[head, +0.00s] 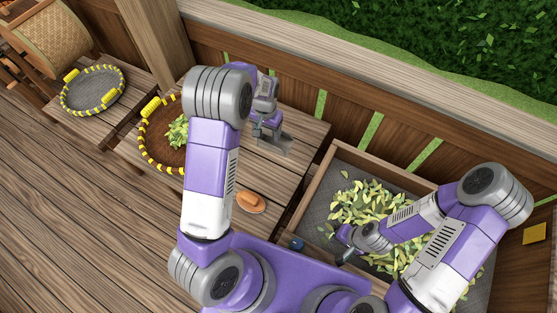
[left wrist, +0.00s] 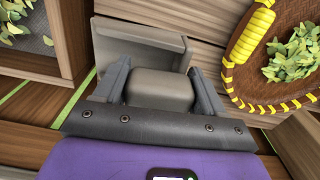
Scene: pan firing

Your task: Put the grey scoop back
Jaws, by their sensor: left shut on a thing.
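The grey scoop (head: 277,145) is at the far end of the wooden table, near the railing. My left gripper (head: 260,130) is over it and shut on it. In the left wrist view, the two fingers of the left gripper (left wrist: 160,80) sit on either side of the scoop's block-like grey handle, and the scoop's flat pan (left wrist: 138,43) extends beyond them. I cannot tell whether the scoop touches the tabletop. My right gripper (head: 344,256) hangs by the near edge of the leaf box, and its fingers are too small to read.
A wooden box (head: 327,162) of loose leaves (head: 365,205) stands right of the table. A yellow-rimmed brown pan (head: 150,150) with leaves is left of my left arm. A grey yellow-rimmed tray (head: 93,91) stands further left. An orange-brown brush-like object (head: 250,203) lies on the table.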

